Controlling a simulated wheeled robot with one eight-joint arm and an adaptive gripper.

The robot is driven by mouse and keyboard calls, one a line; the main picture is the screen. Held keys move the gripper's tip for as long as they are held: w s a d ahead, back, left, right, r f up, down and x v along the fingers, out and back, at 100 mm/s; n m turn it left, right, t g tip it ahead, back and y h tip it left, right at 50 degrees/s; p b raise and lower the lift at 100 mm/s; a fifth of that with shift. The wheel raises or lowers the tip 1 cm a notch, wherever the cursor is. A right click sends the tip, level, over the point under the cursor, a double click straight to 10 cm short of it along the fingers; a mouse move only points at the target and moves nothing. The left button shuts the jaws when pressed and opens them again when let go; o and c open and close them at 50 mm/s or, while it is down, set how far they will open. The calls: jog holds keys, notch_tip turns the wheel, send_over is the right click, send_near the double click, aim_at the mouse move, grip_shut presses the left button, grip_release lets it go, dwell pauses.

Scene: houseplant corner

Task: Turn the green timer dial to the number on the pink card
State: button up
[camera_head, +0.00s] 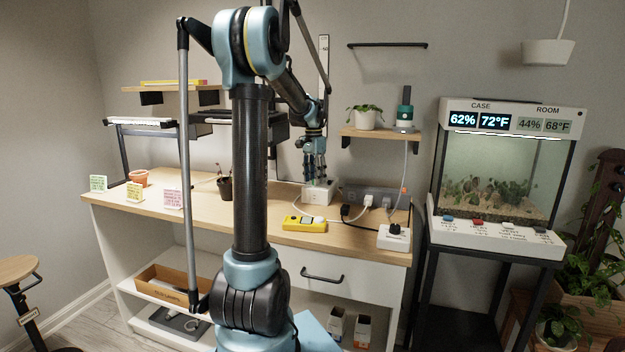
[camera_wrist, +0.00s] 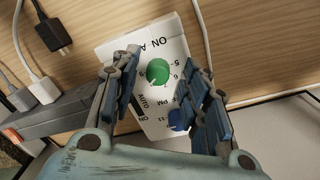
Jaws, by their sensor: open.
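The white timer box (camera_head: 319,194) sits on the wooden bench top under my gripper (camera_head: 315,176). In the wrist view the timer box (camera_wrist: 117,48) shows its printed face, with the green dial (camera_wrist: 158,71) near its middle and a blue dial (camera_wrist: 179,120) lower right. Numbers ring the green dial; its exact setting is hard to read. My gripper (camera_wrist: 163,68) is open, its fingers on either side of the green dial, apart from it. The pink card (camera_head: 173,200) stands at the bench's left; its print is too small to read.
A green card (camera_head: 98,183) and a yellow card (camera_head: 134,192) stand left of the pink card. A yellow device (camera_head: 304,224) lies in front of the timer. A power strip (camera_wrist: 60,117) and plugs lie beside it, with a white cable (camera_wrist: 205,40) close by.

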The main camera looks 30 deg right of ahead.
notch_tip(320, 180, up, 12)
jog(key=shift+w+f, duration=0.25)
jog(key=shift+w, duration=0.1)
